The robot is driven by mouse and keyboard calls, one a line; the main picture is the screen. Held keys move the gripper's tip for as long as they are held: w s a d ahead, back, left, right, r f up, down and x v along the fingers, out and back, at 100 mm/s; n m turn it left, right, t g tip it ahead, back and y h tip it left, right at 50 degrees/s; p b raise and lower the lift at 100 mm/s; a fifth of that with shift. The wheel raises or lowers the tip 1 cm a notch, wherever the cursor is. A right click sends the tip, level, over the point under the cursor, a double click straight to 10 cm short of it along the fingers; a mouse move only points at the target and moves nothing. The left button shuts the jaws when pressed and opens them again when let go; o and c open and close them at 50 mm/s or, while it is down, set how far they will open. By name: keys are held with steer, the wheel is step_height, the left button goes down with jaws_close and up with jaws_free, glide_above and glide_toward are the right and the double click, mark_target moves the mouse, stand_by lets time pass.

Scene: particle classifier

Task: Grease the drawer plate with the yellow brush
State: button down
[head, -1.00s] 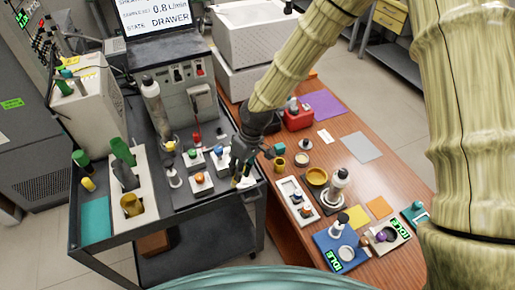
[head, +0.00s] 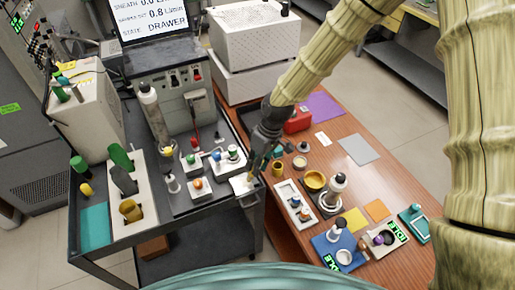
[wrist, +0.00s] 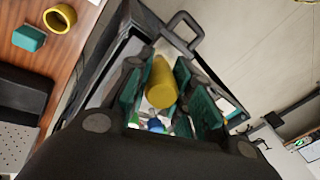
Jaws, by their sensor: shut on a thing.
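My gripper (head: 254,168) is shut on the yellow brush, whose thick yellow handle (wrist: 161,84) shows between the teal finger pads in the wrist view. In the head view the brush points down over the front right corner of the dark cart. The pale drawer plate (head: 242,184) lies just below and left of the brush tip, in an open drawer with a dark handle (head: 249,201). The handle (wrist: 184,30) also shows in the wrist view. The brush's far end is hidden there, so I cannot tell whether it touches the plate.
An orange-topped block (head: 198,187) and a white tray with coloured knobs (head: 229,158) stand left of the gripper. The screen (head: 150,18) reads DRAWER.

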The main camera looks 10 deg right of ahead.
steer(key=shift+s+a+r+p, duration=0.15)
steer(key=shift+r+p, duration=0.35)
steer(key=shift+r, duration=0.6)
step_height(320, 180, up, 2)
steer(key=shift+p, duration=0.75)
steer(key=shift+r+p, duration=0.6)
steer(key=shift+r, duration=0.4)
steer(key=shift+f, duration=0.1)
